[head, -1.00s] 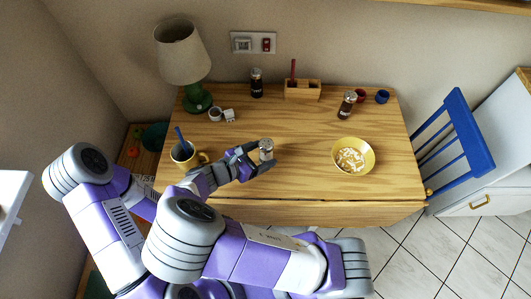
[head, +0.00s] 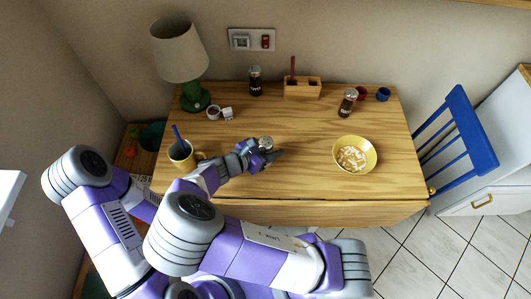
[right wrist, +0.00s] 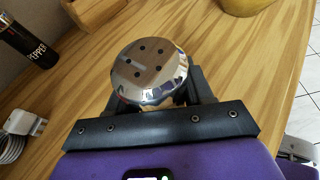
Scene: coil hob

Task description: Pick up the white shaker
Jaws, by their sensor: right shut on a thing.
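The white shaker (head: 266,142) stands on the wooden table, its silvery cap up; its body is mostly hidden by the fingers. My right gripper (head: 265,156) is shut around it, one finger on each side. In the right wrist view the shaker's shiny cap with several holes (right wrist: 150,70) sits between the fingers of my right gripper (right wrist: 165,105). I cannot tell whether its base touches the table. My left gripper is not in view.
A yellow mug (head: 181,155) stands left of my gripper, a yellow bowl (head: 369,146) to the right. Dark shakers (head: 255,82) (head: 347,102), a wooden caddy (head: 302,90) and a green lamp (head: 195,97) stand farther back. The table (head: 310,135) between gripper and bowl is clear.

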